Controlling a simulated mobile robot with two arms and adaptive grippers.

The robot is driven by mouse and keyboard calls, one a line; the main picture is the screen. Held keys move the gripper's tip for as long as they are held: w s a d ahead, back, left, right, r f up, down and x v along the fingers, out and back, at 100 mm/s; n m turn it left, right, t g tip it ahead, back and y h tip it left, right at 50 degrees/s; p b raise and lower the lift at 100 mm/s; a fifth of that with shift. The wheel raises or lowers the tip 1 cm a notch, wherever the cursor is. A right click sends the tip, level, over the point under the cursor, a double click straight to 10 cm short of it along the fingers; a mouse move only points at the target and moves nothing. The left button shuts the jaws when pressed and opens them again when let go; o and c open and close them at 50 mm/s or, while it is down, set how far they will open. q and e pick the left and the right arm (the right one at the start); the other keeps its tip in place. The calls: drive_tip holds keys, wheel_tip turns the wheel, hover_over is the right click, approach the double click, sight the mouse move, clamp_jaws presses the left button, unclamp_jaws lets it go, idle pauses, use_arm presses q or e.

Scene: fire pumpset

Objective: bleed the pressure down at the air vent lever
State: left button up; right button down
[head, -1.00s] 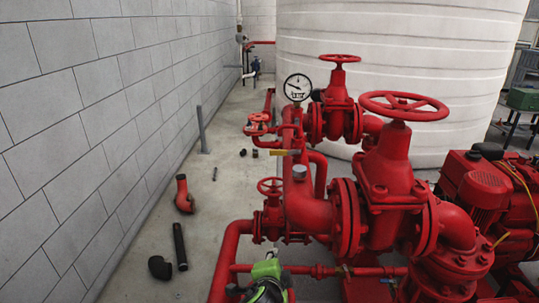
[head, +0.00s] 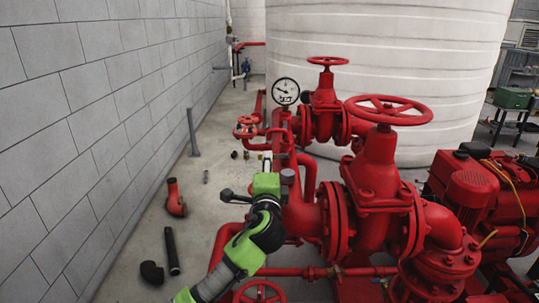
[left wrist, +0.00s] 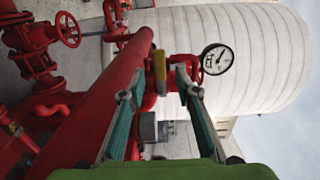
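The air vent lever, a small yellow handle (left wrist: 160,72), shows in the left wrist view against the red pipework, between the fingertips of my left gripper (left wrist: 156,84). The fingers are spread, with gaps between them and the lever. I cannot tell from this view how far beyond the tips it lies. In the head view my left gripper (head: 266,162) reaches in from below, beside the red pipe column, and largely hides the lever. A pressure gauge (head: 286,92) stands above it and also shows in the left wrist view (left wrist: 217,59). My right gripper is not in view.
A grey cap (head: 289,176) sits on the pipe right beside my left gripper. Large red valves with handwheels (head: 397,110) stand to the right. Loose pipe pieces (head: 176,198) lie on the floor. A block wall (head: 80,100) bounds the left.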

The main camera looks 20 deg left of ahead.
sight(274, 157)
use_arm(q)
drive_tip(key=shift+p+x, duration=0.35)
drive_tip(key=shift+x, duration=2.4)
clamp_jaws()
